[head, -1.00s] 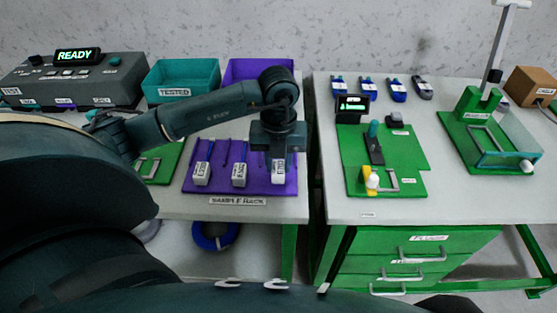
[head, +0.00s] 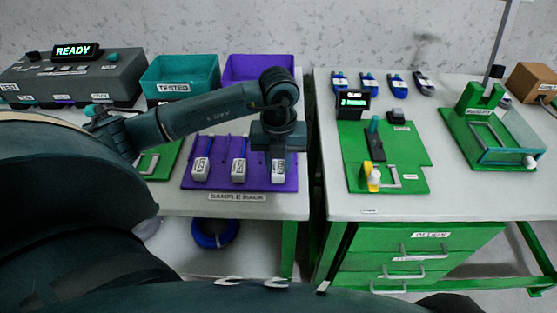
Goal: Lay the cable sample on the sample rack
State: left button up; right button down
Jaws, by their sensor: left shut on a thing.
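The sample rack (head: 212,184) is a purple board near the front of the left table, with a white "SAMPLE RACK" label at its front edge. Two white labelled cable samples lie on it, one at the left (head: 200,170) and one in the middle (head: 239,170). My left gripper (head: 278,156) is over the rack's right part, pointing down. It is shut on a third white labelled cable sample (head: 278,172), at the rack's right slot. The gripper hides the far part of this sample, and I cannot tell whether it touches the rack. My right gripper is not in view.
A teal "TESTED" bin (head: 180,78) and a purple bin (head: 258,69) stand behind the rack. A grey tester (head: 72,75) reading "READY" is at the back left. A gap separates the right table (head: 330,195), which holds green fixtures. A blue cable coil (head: 215,234) lies below.

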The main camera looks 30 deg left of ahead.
pick_arm(q)
jog(key=o, duration=1.1)
jog(key=shift+r, duration=0.1)
jog(key=shift+r+p, duration=3.05)
jog(key=shift+r, duration=0.9)
